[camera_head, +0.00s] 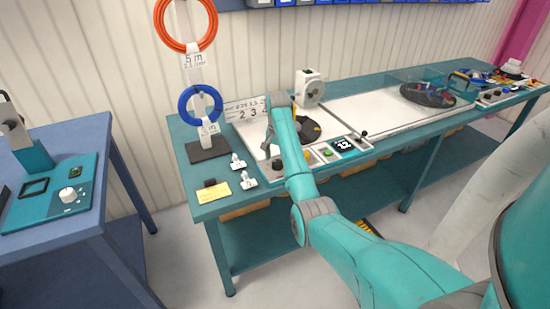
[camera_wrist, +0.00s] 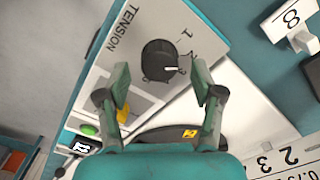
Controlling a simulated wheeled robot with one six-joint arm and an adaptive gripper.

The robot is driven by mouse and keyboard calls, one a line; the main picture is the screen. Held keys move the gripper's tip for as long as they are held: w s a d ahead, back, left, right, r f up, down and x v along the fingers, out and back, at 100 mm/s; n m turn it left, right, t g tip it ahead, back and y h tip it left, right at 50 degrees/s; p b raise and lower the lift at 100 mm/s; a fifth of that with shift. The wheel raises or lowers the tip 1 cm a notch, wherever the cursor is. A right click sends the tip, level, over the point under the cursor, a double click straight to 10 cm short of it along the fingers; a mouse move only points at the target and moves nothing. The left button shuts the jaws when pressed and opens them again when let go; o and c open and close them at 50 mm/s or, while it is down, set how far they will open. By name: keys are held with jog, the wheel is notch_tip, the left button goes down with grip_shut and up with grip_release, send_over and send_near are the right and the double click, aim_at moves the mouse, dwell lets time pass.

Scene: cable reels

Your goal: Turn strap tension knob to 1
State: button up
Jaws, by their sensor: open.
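The strap tension knob (camera_wrist: 158,60) is a round black knob on a pale panel marked TENSION (camera_wrist: 123,22), in the upper middle of the wrist view. Its white pointer aims right, below the 2 and clear of the 1 (camera_wrist: 186,33).
A green button (camera_head: 327,153), a display (camera_head: 343,145) and a lever (camera_head: 363,136) lie right of the knob. White tags (camera_head: 248,180), a yellow note (camera_head: 219,190) and a reel stand (camera_head: 207,150) are to its left. A dark turntable (camera_head: 310,130) is behind.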

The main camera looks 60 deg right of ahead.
jog(key=shift+f, duration=0.65)
